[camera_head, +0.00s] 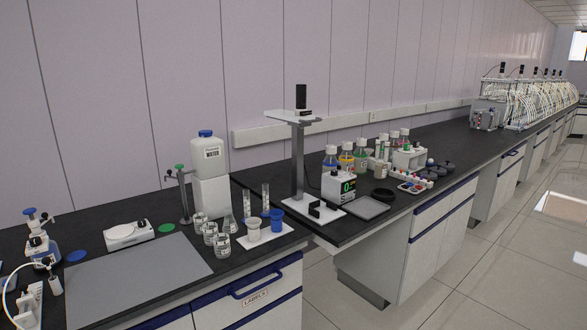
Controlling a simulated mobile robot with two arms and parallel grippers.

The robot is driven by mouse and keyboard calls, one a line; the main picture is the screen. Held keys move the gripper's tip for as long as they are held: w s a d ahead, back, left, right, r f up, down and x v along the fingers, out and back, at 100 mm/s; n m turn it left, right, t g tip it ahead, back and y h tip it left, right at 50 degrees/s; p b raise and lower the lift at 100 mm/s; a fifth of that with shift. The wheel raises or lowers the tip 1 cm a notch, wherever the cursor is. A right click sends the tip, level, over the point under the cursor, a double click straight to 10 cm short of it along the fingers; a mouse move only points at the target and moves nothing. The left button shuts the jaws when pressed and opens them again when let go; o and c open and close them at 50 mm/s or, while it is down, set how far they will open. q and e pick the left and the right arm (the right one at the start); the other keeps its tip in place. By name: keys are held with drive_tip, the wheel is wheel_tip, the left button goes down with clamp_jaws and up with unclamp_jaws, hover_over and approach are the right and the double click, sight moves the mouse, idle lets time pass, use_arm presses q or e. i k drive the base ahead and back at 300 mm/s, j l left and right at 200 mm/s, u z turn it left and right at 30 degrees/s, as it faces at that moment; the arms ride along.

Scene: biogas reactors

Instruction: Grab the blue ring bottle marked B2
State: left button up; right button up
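A bottle with a blue ring (330,160) stands upright on the dark bench at the middle of the head view, behind a balance-like device with a green display (339,186). Its lower part is hidden by that device, and any B2 mark is too small to read. A yellow-ringed bottle (346,160) stands close on its right. A bottle with green on it (361,156) stands just beyond that. Neither of my grippers shows in this view.
A tall stand (298,160) with a white base rises left of the bottles. A white rack (409,158) and small items stand to their right. Beakers, cylinders and a white jug (208,155) crowd the nearer bench. A grey mat (140,280) is bare. The floor aisle at right is clear.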

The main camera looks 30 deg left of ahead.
sight(330, 163)
drive_tip(key=i+l+u, duration=0.2)
drive_tip(key=u, duration=0.25)
drive_tip(key=i+l+u, duration=0.2)
drive_tip(key=l+u, duration=0.2)
drive_tip(key=i+l+u, duration=0.15)
drive_tip(key=u, duration=0.3)
drive_tip(key=i+l+u, duration=0.3)
drive_tip(key=l, duration=1.55)
drive_tip(key=l+u, duration=0.25)
drive_tip(key=l, duration=1.6)
